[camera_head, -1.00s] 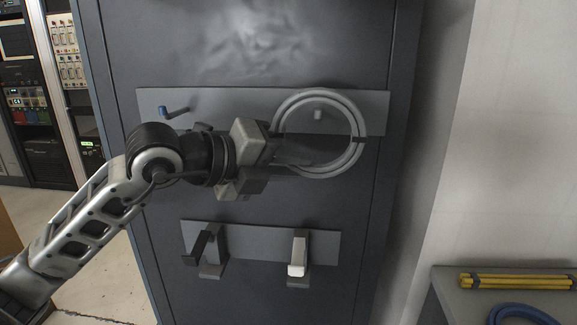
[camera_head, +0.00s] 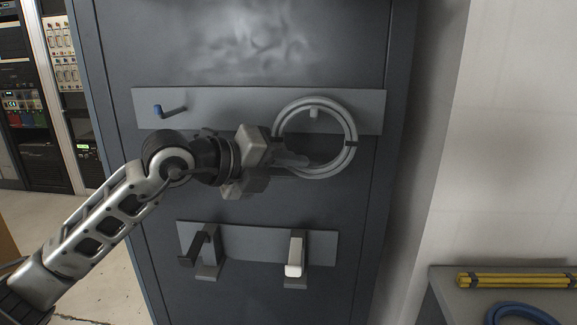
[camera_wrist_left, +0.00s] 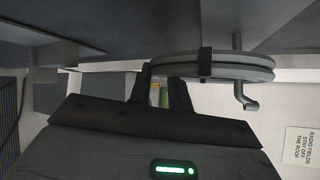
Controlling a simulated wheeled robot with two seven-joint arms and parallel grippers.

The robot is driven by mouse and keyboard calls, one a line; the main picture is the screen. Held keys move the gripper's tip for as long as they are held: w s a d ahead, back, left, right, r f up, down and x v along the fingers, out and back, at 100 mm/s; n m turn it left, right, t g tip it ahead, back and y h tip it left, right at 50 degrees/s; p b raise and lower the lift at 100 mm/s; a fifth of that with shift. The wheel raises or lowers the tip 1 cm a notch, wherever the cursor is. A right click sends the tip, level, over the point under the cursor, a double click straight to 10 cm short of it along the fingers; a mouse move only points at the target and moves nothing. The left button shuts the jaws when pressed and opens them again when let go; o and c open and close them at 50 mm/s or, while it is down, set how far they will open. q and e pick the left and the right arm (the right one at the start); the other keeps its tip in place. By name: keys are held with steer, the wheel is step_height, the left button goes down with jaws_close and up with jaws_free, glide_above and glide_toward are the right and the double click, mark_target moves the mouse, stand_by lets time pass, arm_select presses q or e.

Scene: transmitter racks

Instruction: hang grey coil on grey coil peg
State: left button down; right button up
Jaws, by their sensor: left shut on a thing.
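The grey coil (camera_head: 318,173) is a ring with dark ties, held upright in front of the upper plate on the cabinet. My left gripper (camera_head: 298,161) is shut on its lower left side. The grey coil peg (camera_head: 314,113) shows inside the ring, close under its upper inner rim. In the left wrist view the coil (camera_wrist_left: 222,66) is edge-on, and the peg (camera_wrist_left: 244,98) shows on both sides of it, its bent tip on the near side. Whether the rim touches the peg I cannot tell. The left gripper's fingers (camera_wrist_left: 163,82) reach the coil there.
A blue-tipped peg (camera_head: 168,111) is at the plate's left. A side table (camera_head: 450,296) holds yellow bars (camera_head: 510,280) and a blue coil (camera_head: 520,314).

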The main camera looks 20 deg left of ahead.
arm_select(q)
steer(key=shift+f, duration=0.15)
arm_select(e)
steer(key=shift+s+a, duration=0.15)
steer(key=shift+s, duration=0.05)
arm_select(q)
steer(key=c, duration=1.2)
jaws_free()
steer(key=shift+f, duration=0.1)
steer(key=b+v, duration=0.6)
steer(key=v, duration=1)
arm_select(e)
steer(key=shift+w+a+f+m+t+y, duration=0.1)
steer(key=shift+a+f+m+t+y, duration=0.1)
steer(key=shift+f, duration=0.35)
steer(key=shift+w+a+f+m+t+y, duration=0.1)
steer(key=shift+a+f+m, duration=0.1)
steer(key=shift+f, duration=0.35)
